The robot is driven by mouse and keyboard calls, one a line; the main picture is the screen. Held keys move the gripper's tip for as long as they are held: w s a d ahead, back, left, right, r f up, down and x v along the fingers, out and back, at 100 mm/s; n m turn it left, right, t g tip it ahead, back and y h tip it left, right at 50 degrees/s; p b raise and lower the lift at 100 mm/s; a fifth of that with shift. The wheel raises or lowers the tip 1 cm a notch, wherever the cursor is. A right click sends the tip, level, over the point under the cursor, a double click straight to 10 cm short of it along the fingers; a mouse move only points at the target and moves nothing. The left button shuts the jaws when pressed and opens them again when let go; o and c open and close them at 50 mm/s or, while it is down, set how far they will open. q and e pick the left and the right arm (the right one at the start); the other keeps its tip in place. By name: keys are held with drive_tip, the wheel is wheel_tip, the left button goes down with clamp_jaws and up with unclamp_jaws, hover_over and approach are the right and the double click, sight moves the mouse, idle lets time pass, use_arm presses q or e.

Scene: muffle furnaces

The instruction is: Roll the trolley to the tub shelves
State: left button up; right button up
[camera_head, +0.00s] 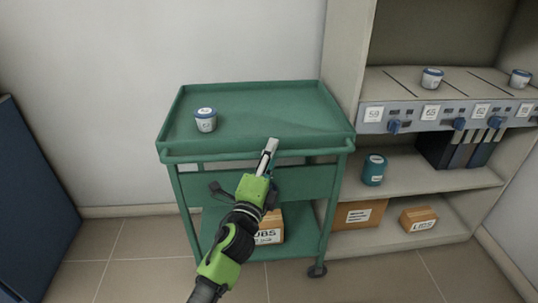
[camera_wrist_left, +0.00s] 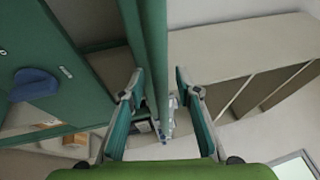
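The green trolley (camera_head: 265,115) stands against the wall, with one small white tub with a blue lid (camera_head: 205,120) on its top tray. Its push bar (camera_head: 210,157) runs along the near edge. My left gripper (camera_head: 269,152) is at the middle of this bar. In the left wrist view the open fingers (camera_wrist_left: 158,100) stand on either side of the green bar (camera_wrist_left: 152,45), with gaps visible. The tub shelves (camera_head: 425,112) are directly right of the trolley, with white tubs (camera_head: 432,78) on a labelled ledge. My right gripper is out of view.
A cardboard box (camera_head: 268,228) sits on the trolley's lower shelf. The shelf unit holds a teal jar (camera_head: 373,170), dark binders (camera_head: 460,148) and cardboard boxes (camera_head: 419,219). A dark blue panel (camera_head: 35,200) stands at left. Tiled floor (camera_head: 370,278) in front is clear.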

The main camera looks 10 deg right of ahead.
use_arm(q)
drive_tip(key=shift+a, duration=0.15)
drive_tip(key=shift+s+a, duration=0.1)
drive_tip(key=shift+s, duration=0.05)
drive_tip(key=v, duration=1.1)
drive_tip(key=shift+s, duration=0.3)
drive_tip(key=shift+a+f, duration=0.1)
